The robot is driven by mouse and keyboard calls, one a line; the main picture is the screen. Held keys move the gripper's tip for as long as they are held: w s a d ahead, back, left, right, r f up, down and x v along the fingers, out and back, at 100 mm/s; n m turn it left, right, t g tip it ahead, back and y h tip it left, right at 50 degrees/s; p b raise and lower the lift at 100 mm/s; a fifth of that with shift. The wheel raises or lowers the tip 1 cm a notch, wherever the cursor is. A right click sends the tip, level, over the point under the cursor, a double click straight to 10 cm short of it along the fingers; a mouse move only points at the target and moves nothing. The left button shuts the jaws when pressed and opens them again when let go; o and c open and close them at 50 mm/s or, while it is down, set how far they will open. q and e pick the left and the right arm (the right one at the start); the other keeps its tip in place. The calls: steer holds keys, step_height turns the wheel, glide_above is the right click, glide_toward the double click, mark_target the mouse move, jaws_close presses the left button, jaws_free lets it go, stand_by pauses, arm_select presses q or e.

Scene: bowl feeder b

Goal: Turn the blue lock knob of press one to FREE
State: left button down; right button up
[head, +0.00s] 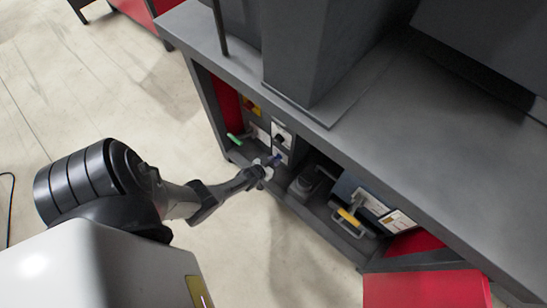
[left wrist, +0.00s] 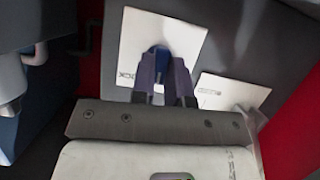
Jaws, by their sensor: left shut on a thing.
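The blue lock knob (left wrist: 160,50) sits on a white label plate (left wrist: 135,35) on a dark panel in the left wrist view. Part of the plate's lettering shows, ending in "CK". My left gripper (left wrist: 163,75) is shut on the knob, with its two fingers on either side of it. In the head view, my left gripper (head: 270,163) reaches into the low bay under the grey bench, at the knob (head: 279,151), which is mostly hidden there. Which way the knob points is hard to tell. My right gripper is not in view.
The grey bench top (head: 385,120) overhangs the bay. A green handle (head: 235,139) lies left of my gripper, and a yellow-handled part (head: 349,217) lies to its right. A second white label (left wrist: 222,90) is close by. The floor in front is clear.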

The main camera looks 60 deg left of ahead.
arm_select(q)
steer(key=n, duration=0.1)
steer(key=n+h+b, duration=0.1)
steer(key=n+t+h, duration=0.1)
steer(key=shift+s+a+f+n+b, duration=0.1)
steer(key=shift+a+f+n+b, duration=0.2)
steer(key=shift+b, duration=0.1)
steer(key=shift+n+t+h+b, duration=0.35)
steer(key=shift+n+t+h, duration=0.25)
steer(key=shift+n, duration=0.4)
steer(key=c, duration=1.5)
jaws_free()
steer(key=o, duration=0.4)
steer(key=shift+w+a+r, duration=0.1)
steer(key=shift+w+r, duration=0.15)
steer(key=shift+w, duration=0.05)
